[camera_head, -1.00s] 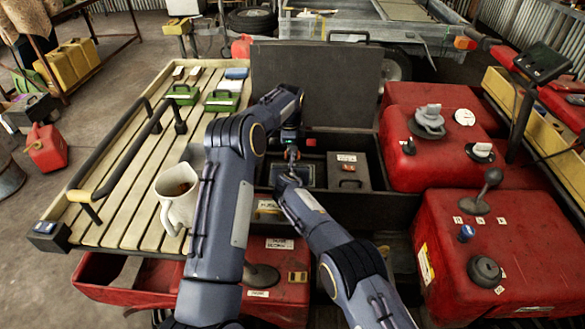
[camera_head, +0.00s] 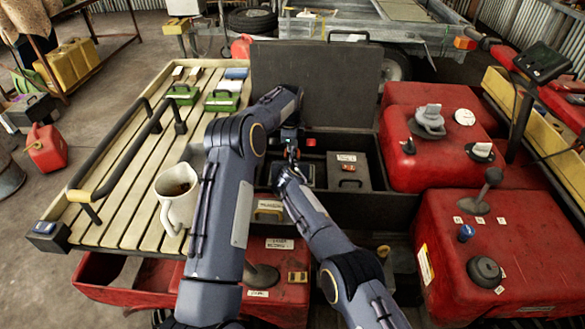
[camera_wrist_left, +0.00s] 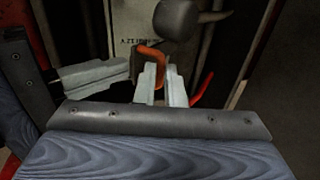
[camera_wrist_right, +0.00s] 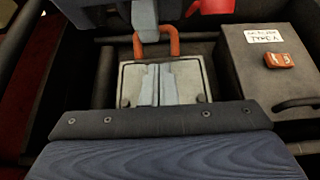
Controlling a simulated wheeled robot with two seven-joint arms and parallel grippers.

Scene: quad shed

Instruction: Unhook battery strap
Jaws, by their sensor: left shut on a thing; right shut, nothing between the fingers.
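My left gripper (camera_head: 291,152) reaches down into the open black box and is shut on an orange hook (camera_wrist_left: 150,56). The hook also shows as a U-shaped loop in the right wrist view (camera_wrist_right: 155,42), at the far edge of the battery (camera_wrist_right: 190,82), which has a pale grey top. My right gripper (camera_wrist_right: 157,84) is shut and empty, above the battery and just on the near side of the hook. Its fingers also show from the side in the left wrist view (camera_wrist_left: 95,76). The rest of the strap, and whether the hook is still seated, cannot be made out.
A grey labelled case (camera_head: 347,172) stands right of the battery inside the black box (camera_head: 330,210). The box's raised lid (camera_head: 305,85) stands behind.

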